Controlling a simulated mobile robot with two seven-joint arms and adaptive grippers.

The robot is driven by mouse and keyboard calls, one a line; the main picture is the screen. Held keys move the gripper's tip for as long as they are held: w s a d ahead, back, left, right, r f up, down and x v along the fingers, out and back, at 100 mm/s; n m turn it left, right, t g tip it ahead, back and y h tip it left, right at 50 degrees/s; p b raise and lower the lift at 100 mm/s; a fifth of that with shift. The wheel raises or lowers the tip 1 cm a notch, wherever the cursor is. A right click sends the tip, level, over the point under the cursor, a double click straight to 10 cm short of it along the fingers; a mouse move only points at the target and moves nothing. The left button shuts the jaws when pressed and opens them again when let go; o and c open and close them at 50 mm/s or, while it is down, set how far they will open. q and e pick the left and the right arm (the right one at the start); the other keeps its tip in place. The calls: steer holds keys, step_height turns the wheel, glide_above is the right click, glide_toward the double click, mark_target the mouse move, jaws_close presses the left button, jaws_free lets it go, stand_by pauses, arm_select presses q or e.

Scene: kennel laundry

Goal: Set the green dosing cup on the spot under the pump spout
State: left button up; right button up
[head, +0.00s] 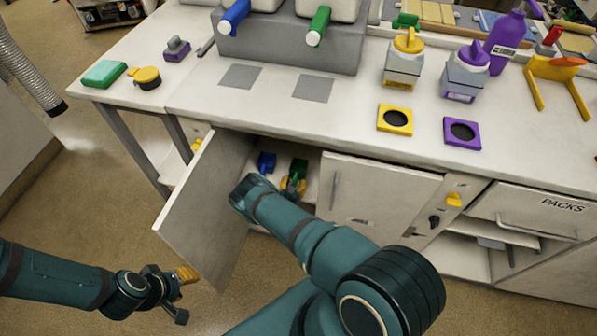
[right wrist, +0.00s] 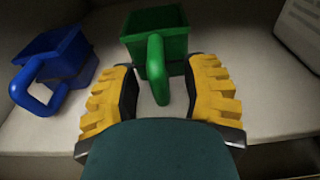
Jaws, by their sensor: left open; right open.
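The green dosing cup (head: 298,168) stands inside the open cabinet; the right wrist view shows the cup (right wrist: 155,38) with its handle towards me. My right gripper (head: 293,186) is reached into the cabinet. Its open yellow-padded fingers (right wrist: 164,98) are on either side of the handle, with gaps visible. My left gripper (head: 184,287) is open by the lower edge of the cabinet door (head: 205,205); contact is unclear. Above, a green pump spout (head: 318,26) and a blue one (head: 235,17) stick out of a grey dispenser, over a right grey square (head: 313,88) and a left one (head: 241,76).
A blue cup (head: 266,163) stands left of the green one, and shows in the right wrist view (right wrist: 58,62). Yellow (head: 404,62) and purple (head: 465,75) bottles and ring pads (head: 395,131) occupy the counter's right side. The counter front (head: 270,115) is clear.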

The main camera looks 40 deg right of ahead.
jaws_close()
steer(key=shift+r+p, duration=0.45)
steer(key=shift+r, duration=0.25)
stand_by(0.3)
steer(key=shift+r+p, duration=1.8)
steer(key=shift+r, duration=0.55)
steer(key=shift+r+g+p, duration=0.1)
steer(key=shift+g+p, duration=0.3)
steer(key=shift+p, duration=0.2)
steer(key=shift+y, duration=0.3)
